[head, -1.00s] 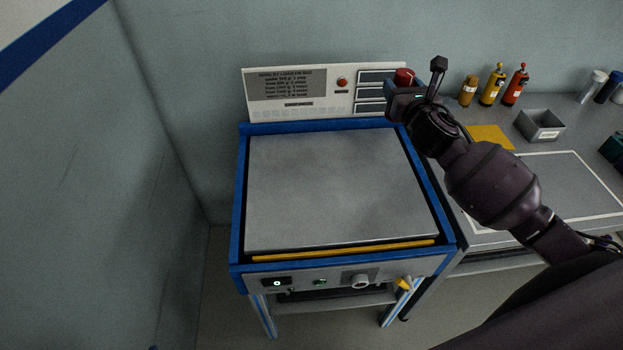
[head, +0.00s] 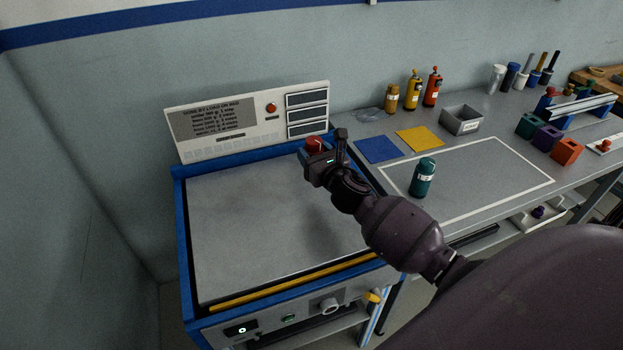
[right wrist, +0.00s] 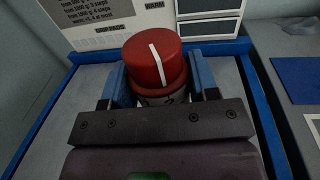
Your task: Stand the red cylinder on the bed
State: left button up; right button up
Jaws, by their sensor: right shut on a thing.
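The red cylinder (right wrist: 153,62) has a white stripe on its top and a pale band lower down. It stands roughly upright between the fingers of my right gripper (right wrist: 156,88), which is shut on it. In the head view the cylinder (head: 314,144) shows at the tip of my right gripper (head: 322,152), over the back right part of the bed. The bed (head: 250,225) is a grey plate in a blue frame. Whether the cylinder's base touches the bed is hidden by the gripper. My left gripper is not in view.
A panel (head: 215,120) with a red button and display windows stands behind the bed. The bench to the right holds a teal bottle (head: 422,178), blue (head: 378,149) and yellow (head: 419,139) squares, a grey bin (head: 461,121) and several bottles. Most of the bed is bare.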

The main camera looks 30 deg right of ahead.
notch_tip(320, 180, down, 3)
jog(key=shift+f+b, duration=0.2)
jog(key=shift+b, duration=0.2)
jog(key=shift+f, duration=0.35)
notch_tip(320, 180, down, 3)
jog(key=shift+f+b, duration=0.1)
jog(key=shift+b, duration=0.6)
jog(key=shift+f, duration=0.15)
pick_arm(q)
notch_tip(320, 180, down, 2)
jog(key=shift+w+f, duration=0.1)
pick_arm(e)
jog(key=o, duration=1.1)
